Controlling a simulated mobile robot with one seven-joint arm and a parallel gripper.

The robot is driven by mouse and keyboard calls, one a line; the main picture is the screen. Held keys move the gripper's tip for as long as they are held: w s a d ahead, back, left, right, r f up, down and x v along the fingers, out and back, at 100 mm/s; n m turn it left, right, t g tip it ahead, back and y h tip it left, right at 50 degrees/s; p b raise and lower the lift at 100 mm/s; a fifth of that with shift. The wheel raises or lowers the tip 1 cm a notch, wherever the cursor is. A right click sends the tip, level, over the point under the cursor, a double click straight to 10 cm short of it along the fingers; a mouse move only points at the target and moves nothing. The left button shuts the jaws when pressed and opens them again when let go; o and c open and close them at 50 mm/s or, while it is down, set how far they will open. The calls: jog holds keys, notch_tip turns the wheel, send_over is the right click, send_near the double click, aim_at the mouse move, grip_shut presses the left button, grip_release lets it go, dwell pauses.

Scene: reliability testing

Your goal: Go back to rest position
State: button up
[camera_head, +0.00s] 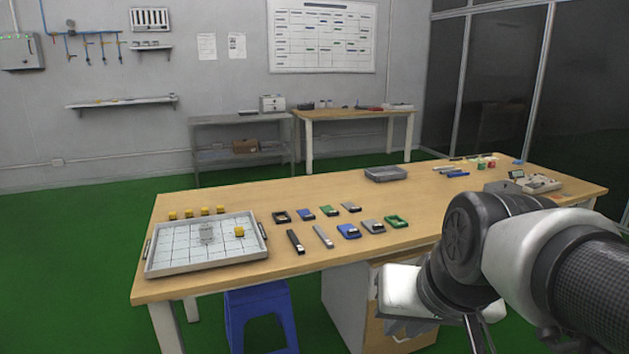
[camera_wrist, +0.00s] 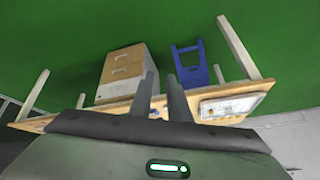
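My gripper (camera_wrist: 163,76) shows in the wrist view with its two dark fingers apart and nothing between them. Its fingertips overlap the view of the wooden table (camera_wrist: 120,108) but touch nothing that I can see. In the head view my arm reaches in from the right, in front of the near edge of the table (camera_head: 300,262). The gripper end is low there, near the bottom edge, and mostly hidden by the arm.
A white tray (camera_head: 165,262) with yellow cubes stands on the table's left end; several small coloured parts lie mid-table. A grey bin (camera_head: 385,174) is at the back. A blue stool (camera_head: 262,315) and a drawer cabinet (camera_wrist: 124,70) stand below the table.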

jog(key=s+d+n, duration=0.1)
jog(key=s, duration=0.4)
notch_tip(320, 180, up, 27)
jog(key=p, duration=2.8)
jog(key=shift+s+d+g+h, duration=0.2)
jog(key=shift+g+h, duration=0.1)
jog(key=shift+h, duration=0.1)
